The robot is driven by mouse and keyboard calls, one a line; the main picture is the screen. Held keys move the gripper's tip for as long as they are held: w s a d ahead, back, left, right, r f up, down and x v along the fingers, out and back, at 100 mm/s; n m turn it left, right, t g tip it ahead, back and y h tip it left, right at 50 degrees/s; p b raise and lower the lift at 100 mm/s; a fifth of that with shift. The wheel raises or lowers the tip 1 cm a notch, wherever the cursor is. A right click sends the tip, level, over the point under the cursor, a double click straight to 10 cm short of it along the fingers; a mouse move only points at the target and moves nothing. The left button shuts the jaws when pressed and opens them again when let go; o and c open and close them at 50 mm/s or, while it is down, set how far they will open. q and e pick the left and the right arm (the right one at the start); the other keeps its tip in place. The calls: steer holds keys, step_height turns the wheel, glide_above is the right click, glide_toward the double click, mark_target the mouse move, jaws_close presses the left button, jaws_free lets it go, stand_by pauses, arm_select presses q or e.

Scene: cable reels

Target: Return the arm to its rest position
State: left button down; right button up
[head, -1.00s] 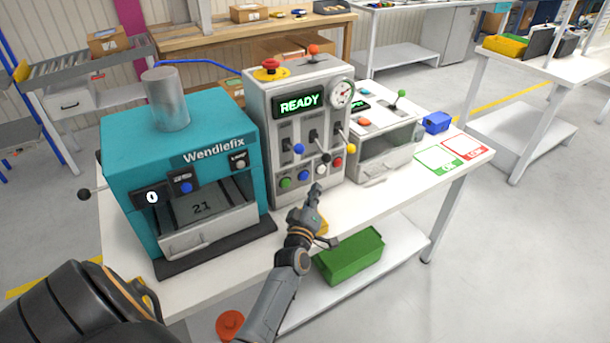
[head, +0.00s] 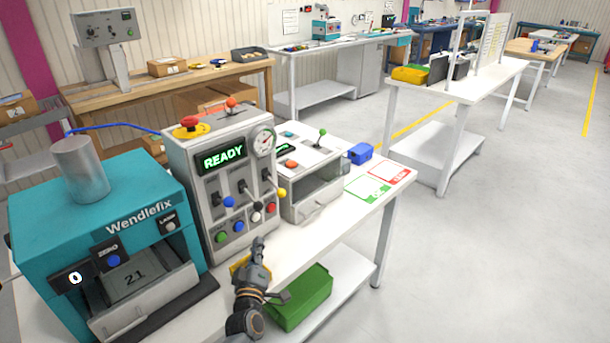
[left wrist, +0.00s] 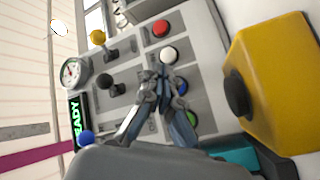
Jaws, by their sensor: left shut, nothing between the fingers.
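My left gripper (head: 258,243) is shut and empty. In the head view it is over the front edge of the white table (head: 325,232), in front of the grey control panel (head: 208,165) with its green READY display. In the left wrist view the closed fingertips (left wrist: 164,75) overlap the panel's face near the white button (left wrist: 168,55); I cannot tell the gap, but no contact is clear. Part of my left forearm is cut off by the bottom of the head view. My right gripper is out of view.
The teal Wendlefix machine (head: 105,215) stands left of the panel. A yellow object with a black knob (left wrist: 270,85) is close to the gripper. A green bin (head: 302,300) is on the lower shelf. Floor at the right (head: 480,270) is clear.

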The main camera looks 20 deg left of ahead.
arm_select(q)
steer(key=s+d+f+m+g+h, duration=0.3)
steer(key=s+d+m+h, duration=0.1)
steer(key=s+d+m, duration=0.15)
steer(key=s+d+f+m+g+h, duration=0.2)
steer(key=s+d+m+g+h, duration=0.1)
steer(key=s+d+m+h, duration=0.25)
steer(key=s+d+m+g+y, duration=0.1)
steer(key=s+d+m+g, duration=0.2)
steer(key=s, duration=0.8)
steer(key=s+d+m+g+y, duration=0.15)
steer(key=s+g, duration=0.35)
steer(key=s, duration=0.6)
step_height(320, 180, down, 25)
steer(key=g, duration=0.1)
steer(key=s+a+f+m+g, duration=0.1)
steer(key=s+a+f, duration=0.2)
steer(key=s+f, duration=1.4)
steer(key=shift+s+f, duration=0.3)
steer(key=shift+s, duration=0.25)
